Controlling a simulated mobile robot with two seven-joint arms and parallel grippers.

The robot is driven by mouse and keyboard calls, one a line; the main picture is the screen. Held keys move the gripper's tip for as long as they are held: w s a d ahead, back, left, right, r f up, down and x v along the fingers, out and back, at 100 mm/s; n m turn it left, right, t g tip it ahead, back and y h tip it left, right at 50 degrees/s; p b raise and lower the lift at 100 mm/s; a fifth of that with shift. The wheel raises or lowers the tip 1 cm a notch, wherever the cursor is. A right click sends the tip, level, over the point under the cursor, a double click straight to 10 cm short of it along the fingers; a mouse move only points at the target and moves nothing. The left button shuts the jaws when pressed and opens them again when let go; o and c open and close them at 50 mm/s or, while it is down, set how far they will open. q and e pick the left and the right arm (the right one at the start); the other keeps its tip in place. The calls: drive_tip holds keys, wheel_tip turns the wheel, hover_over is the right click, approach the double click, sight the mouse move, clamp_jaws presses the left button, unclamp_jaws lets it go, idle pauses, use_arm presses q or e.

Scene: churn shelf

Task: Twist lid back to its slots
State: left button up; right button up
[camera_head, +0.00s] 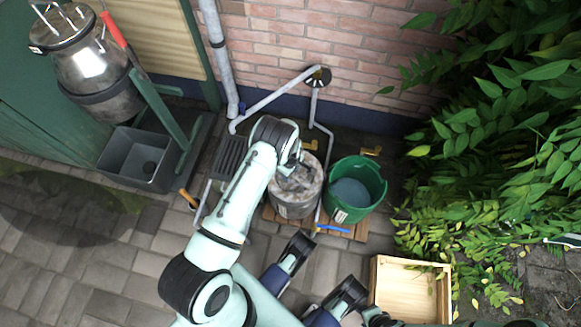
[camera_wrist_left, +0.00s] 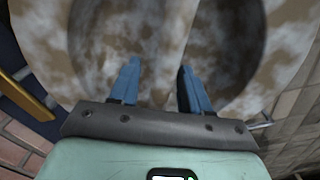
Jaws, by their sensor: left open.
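A mottled grey-white metal can (camera_head: 295,200) stands on the wooden boards at the centre. Its round lid (camera_head: 297,178) is on top, partly hidden by my left arm. In the left wrist view the lid (camera_wrist_left: 115,35) fills most of the picture, stained white and brown, with a narrow pale ridge between two darker recesses. My left gripper (camera_wrist_left: 157,68) is open, its blue fingers on either side of the ridge. I cannot tell whether they touch it. The lid's slots cannot be made out. My right gripper is not distinguishable in either view.
A green bucket (camera_head: 357,190) stands close to the can's right. Grey pipes (camera_head: 272,99) run along the brick wall behind. A steel churn (camera_head: 90,65) and grey basin (camera_head: 140,160) are at the left. A wooden crate (camera_head: 447,290) and leafy plants (camera_head: 500,150) are at the right.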

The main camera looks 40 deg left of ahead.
use_arm(q)
clamp_jaws()
idle(1.4)
